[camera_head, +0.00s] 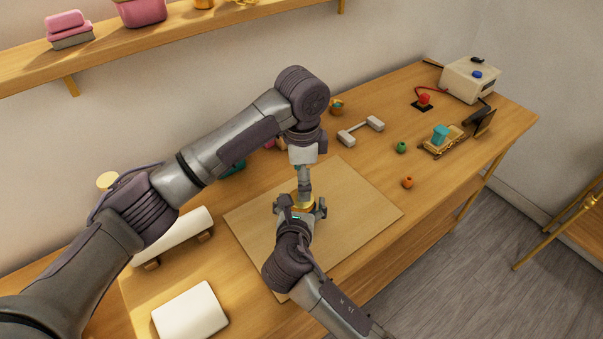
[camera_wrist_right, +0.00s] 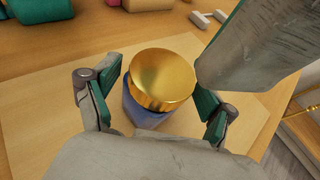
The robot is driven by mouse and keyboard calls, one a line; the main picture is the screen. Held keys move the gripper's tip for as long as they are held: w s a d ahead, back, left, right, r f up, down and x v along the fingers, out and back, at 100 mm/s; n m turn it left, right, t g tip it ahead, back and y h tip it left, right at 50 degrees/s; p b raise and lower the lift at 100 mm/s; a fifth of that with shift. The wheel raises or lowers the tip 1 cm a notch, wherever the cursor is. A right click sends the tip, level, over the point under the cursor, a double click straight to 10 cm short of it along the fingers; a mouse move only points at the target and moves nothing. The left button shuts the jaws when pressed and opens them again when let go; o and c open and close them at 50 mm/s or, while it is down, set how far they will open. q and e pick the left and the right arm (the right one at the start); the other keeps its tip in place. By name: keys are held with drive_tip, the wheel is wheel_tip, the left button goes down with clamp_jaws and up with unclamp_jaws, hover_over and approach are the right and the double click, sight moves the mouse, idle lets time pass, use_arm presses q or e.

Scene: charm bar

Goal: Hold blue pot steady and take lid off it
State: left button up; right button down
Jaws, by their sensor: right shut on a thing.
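The blue pot (camera_wrist_right: 150,116) stands on the wooden board (camera_head: 360,210), with its round gold lid (camera_wrist_right: 165,78) on top. In the head view the lid (camera_head: 302,205) shows as a small gold patch between the grippers, and the pot is mostly hidden. My right gripper (camera_head: 300,208) comes from the front with a finger on either side of the pot, shut on it below the lid. My left gripper (camera_head: 304,183) points down just above the lid; its fingertips are too small to read. A grey part of it fills the upper right of the wrist view.
A white block (camera_head: 190,310) lies front left, and a white roll (camera_head: 172,236) is behind it. A grey dumbbell shape (camera_head: 360,131), a green bead (camera_head: 401,147) and an orange bead (camera_head: 408,182) lie right of the board. A cream box (camera_head: 468,80) stands far right.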

use_arm(q)
drive_tip(key=m, duration=0.2)
drive_tip(key=r+m, duration=0.1)
drive_tip(key=m, duration=0.1)
drive_tip(key=shift+r, duration=0.1)
drive_tip(key=m, duration=0.3)
drive_tip(key=shift+a+r, duration=0.1)
drive_tip(key=shift+r, duration=0.15)
drive_tip(key=shift+m, duration=0.3)
drive_tip(key=shift+f, duration=3.95)
drive_tip(key=c, duration=1.2)
drive_tip(key=n, duration=0.3)
drive_tip(key=shift+s, duration=0.1)
drive_tip(key=n, duration=0.4)
drive_tip(key=shift+n, duration=0.4)
drive_tip(key=n, duration=0.6)
